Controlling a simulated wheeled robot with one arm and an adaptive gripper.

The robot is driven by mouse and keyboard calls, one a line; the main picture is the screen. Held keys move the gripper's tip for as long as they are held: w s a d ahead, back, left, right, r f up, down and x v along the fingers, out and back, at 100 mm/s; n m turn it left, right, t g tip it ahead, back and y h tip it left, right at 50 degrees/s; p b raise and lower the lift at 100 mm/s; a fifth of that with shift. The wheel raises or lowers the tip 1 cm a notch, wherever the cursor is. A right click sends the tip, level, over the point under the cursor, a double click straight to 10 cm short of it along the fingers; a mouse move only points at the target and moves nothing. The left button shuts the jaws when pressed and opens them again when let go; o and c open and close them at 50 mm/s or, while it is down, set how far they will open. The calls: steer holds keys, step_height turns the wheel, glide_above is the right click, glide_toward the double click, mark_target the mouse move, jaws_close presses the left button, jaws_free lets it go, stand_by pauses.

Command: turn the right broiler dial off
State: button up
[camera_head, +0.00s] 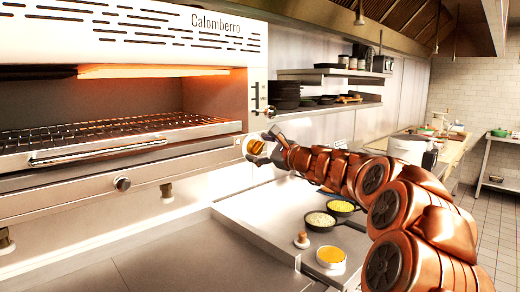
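The broiler (215,60), marked Calomberro, fills the left of the view, with an orange glow inside. Its right dial (256,148) is on the lower right corner of the front and looks orange-yellow with a dark part. My gripper (264,149) is at this dial, its metal fingers close against it and partly covering it. I cannot tell whether the fingers touch the dial or how far they are closed. The dial's exact setting is too small to read. Another round knob (122,184) sits further left on the lower front.
Below right, a counter holds two small pans with food (320,220) (341,206), a round orange-topped dish (331,256) and a small knobbed item (302,240). A wall shelf (325,107) holds dark stacked dishes (284,95). Open floor (497,215) shows at the right.

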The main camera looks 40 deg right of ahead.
steer(key=c, duration=1.1)
steer(key=shift+f+n+b, duration=0.15)
steer(key=shift+n+b, duration=0.25)
steer(key=shift+b, duration=0.15)
steer(key=shift+f+n+b, duration=0.15)
steer(key=shift+n+b, duration=0.45)
steer(key=shift+b, duration=0.15)
steer(key=n+b, duration=0.3)
steer(key=shift+a+f+b, duration=0.1)
steer(key=shift+b, duration=0.2)
steer(key=n+b, duration=0.2)
steer(key=shift+n, duration=0.3)
steer(key=shift+n+b, duration=1)
steer(key=shift+b, duration=0.1)
steer(key=shift+n, duration=0.3)
